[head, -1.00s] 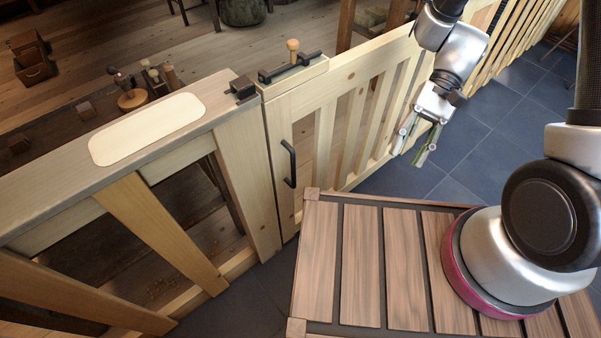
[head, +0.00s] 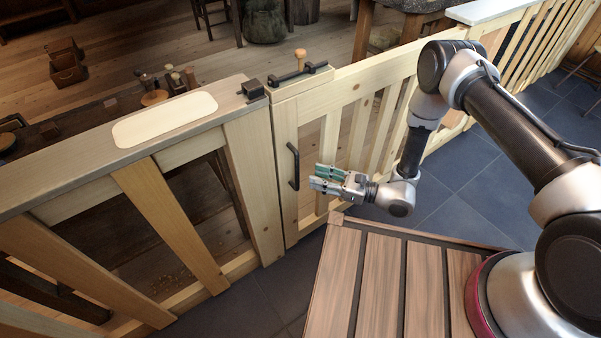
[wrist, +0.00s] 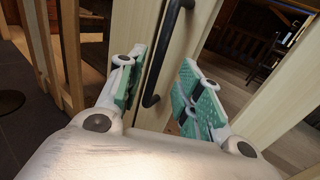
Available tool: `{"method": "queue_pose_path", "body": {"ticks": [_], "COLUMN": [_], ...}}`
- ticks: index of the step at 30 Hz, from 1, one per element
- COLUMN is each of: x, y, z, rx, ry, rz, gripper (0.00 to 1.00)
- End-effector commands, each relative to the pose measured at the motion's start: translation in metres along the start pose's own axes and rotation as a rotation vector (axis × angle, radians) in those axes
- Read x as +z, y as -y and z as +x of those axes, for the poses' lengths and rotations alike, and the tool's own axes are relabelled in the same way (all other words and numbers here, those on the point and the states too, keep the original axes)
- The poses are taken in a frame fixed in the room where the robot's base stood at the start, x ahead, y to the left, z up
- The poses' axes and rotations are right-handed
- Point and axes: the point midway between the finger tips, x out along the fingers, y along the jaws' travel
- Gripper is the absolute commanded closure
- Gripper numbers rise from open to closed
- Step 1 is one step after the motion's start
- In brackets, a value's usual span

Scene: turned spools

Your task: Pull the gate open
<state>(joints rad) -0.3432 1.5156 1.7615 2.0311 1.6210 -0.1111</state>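The wooden slatted gate (head: 287,190) stands in line with the fence, its edge close beside the post (head: 255,185). Its black upright handle (head: 294,166) is on the near face; it also shows in the wrist view (wrist: 170,50). On the gate's top is a black bolt with a wooden knob (head: 300,62); a small gap shows between it and the black catch (head: 252,89) on the post. My gripper (head: 318,177) is open, with green-padded fingers pointing at the handle from the right. In the wrist view the handle appears between the spread fingers (wrist: 163,80); contact cannot be told.
My slatted wooden deck (head: 382,270) lies in front of the gate. Dark floor tiles (head: 455,215) are clear to the right. The fixed fence with a pale plate (head: 165,118) runs left. A bench with small turned items (head: 154,97) stands behind it.

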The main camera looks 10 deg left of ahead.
Motion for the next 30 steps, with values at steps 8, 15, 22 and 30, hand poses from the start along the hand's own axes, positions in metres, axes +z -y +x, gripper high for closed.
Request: {"method": "queue_pose_path", "body": {"ticks": [8,15,22,30], "x": [0.004,0.004,0.004,0.004], "y": [-0.002,-0.002,-0.001,-0.001], "z": [0.039,0.070,0.077,0.076], "rx": [0.006,0.006,0.003,0.003], "ry": [0.012,0.011,0.011,0.010], "rz": [-0.009,-0.007,-0.006,-0.006], "gripper": [0.65,0.65,0.65,0.92]}}
